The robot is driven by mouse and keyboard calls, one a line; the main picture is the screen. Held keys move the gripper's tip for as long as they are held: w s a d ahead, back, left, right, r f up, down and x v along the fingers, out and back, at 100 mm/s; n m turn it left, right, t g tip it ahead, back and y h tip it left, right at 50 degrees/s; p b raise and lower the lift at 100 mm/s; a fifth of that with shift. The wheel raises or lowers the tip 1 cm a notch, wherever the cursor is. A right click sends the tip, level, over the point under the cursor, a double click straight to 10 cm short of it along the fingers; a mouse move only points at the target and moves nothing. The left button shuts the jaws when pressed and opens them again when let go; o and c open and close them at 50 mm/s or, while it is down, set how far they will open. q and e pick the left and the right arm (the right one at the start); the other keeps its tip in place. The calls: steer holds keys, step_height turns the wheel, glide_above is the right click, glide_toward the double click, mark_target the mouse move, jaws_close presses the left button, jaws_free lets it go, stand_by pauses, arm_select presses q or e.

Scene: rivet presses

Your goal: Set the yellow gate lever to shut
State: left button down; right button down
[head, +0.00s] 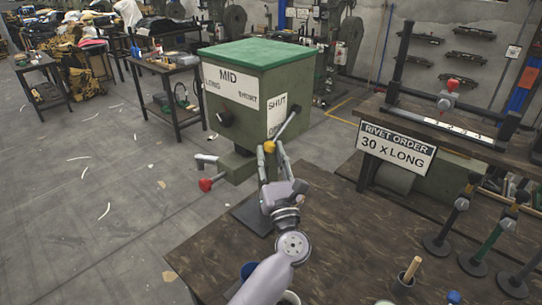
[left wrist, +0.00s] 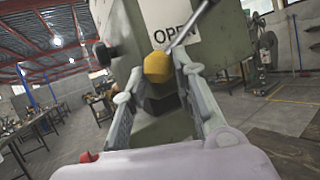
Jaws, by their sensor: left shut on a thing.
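The yellow gate lever is a thin grey rod (head: 287,125) with a yellow knob (head: 269,146) on its lower end. It is on the green press box (head: 237,128), beside a white sign (head: 277,108) reading SHUT at the top and OPEN at the bottom. The rod slants down-left, with the knob low, near the OPEN end. My left gripper (head: 270,154) is shut on the knob. In the left wrist view, the yellow knob (left wrist: 157,66) sits between the fingertips, under the word OPEN (left wrist: 172,34). My right gripper is out of view.
A red-tipped handle (head: 206,184) sticks out below the box, left of my left gripper. The brown table (head: 330,228) in front carries cups and several standing tools on the right.

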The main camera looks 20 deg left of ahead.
arm_select(q)
steer(key=shift+d, duration=0.1)
steer(key=r, duration=0.2)
steer(key=s+r+p, duration=0.1)
steer(key=r, duration=0.1)
steer(key=s+r+p, duration=0.1)
steer(key=r, duration=0.1)
steer(key=shift+a+r, duration=0.25)
steer(key=shift+a, duration=0.1)
steer(key=c, duration=1.3)
jaws_free()
steer(key=shift+s+f, duration=0.1)
steer(key=shift+f, duration=0.1)
steer(key=v, duration=1.1)
steer(key=shift+s+d+f, duration=0.2)
steer(key=shift+s, duration=0.1)
steer(key=shift+c, duration=0.5)
